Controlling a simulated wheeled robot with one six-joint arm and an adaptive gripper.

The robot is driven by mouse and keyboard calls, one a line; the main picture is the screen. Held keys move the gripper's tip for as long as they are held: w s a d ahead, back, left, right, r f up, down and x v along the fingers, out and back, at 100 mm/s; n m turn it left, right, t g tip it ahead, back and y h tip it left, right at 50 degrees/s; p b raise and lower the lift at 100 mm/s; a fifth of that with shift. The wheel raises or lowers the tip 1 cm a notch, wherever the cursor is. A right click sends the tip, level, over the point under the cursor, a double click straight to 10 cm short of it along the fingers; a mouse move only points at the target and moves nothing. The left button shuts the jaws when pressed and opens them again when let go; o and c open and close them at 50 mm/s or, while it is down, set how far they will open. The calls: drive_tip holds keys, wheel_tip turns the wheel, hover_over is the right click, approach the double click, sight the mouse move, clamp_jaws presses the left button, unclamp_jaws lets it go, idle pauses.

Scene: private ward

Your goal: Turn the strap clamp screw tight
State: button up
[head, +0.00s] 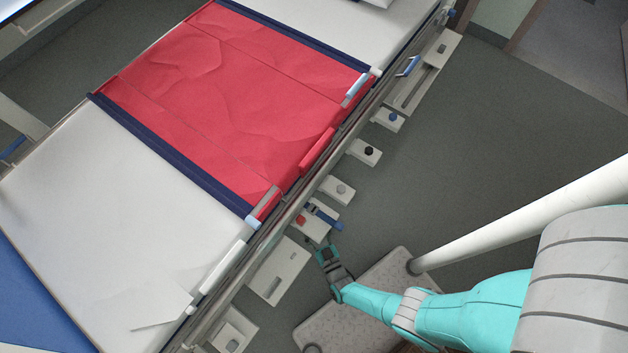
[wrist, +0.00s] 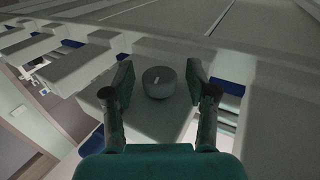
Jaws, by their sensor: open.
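My gripper (wrist: 160,90) is open, with one finger on each side of the knob and a visible gap on both sides. In the head view my gripper (head: 324,252) is low beside the bed's side rail, near a plate with a red knob (head: 301,219) and a dark blue strap piece (head: 323,215). The grey knob in front of my fingers cannot be made out in the head view.
More plates line the bed rail, with a grey knob (head: 341,188), a black knob (head: 368,151) and a blue knob (head: 393,117). A red sheet (head: 235,80) covers the bed's middle. A speckled grey top (head: 362,315) lies below my arm.

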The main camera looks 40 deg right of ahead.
clamp_jaws()
drive_tip(key=shift+d+n+y, duration=0.2)
drive_tip(key=shift+n+y, duration=1.3)
drive_tip(key=shift+y, duration=0.9)
drive_tip(key=shift+n+y, duration=1.4)
drive_tip(key=shift+y, duration=0.7)
drive_tip(key=shift+a+n+g+y, duration=0.1)
drive_tip(key=shift+n+g+y, duration=0.95)
drive_tip(key=shift+y, duration=0.75)
drive_tip(key=shift+n+g+y, duration=0.25)
drive_tip(key=shift+n+y, duration=0.35)
drive_tip(key=shift+n, duration=0.05)
unclamp_jaws()
